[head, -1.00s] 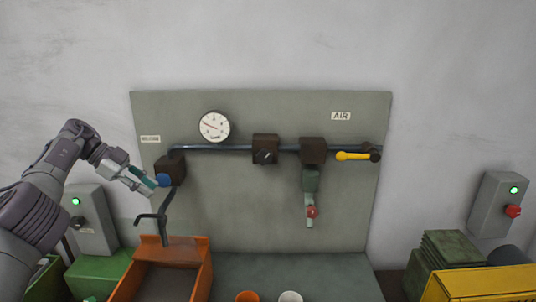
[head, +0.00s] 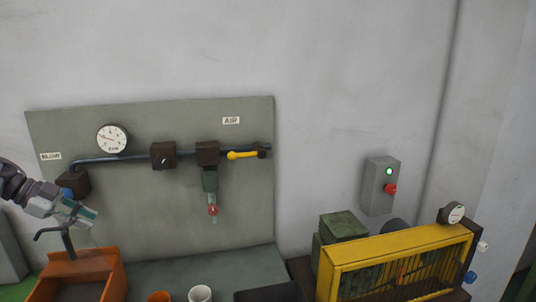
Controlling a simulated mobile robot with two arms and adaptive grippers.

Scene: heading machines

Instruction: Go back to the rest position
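My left gripper (head: 84,216), grey with teal pads, is at the left edge of the head view. It appears in front of the grey-green panel (head: 135,225), just below and right of a dark block with a blue knob (head: 67,192). No held object shows in it, but the finger gap is too small to judge. A dark bent hose or handle (head: 66,240) appears below it, above an orange bin (head: 112,280). My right gripper is not in view.
The panel carries a gauge (head: 112,139), a pipe with a yellow lever (head: 242,155) and a red-tipped valve (head: 212,210). A white cup (head: 200,294) and an orange cup (head: 160,297) stand below. A yellow-framed machine (head: 345,258) and a control box (head: 380,185) are at right.

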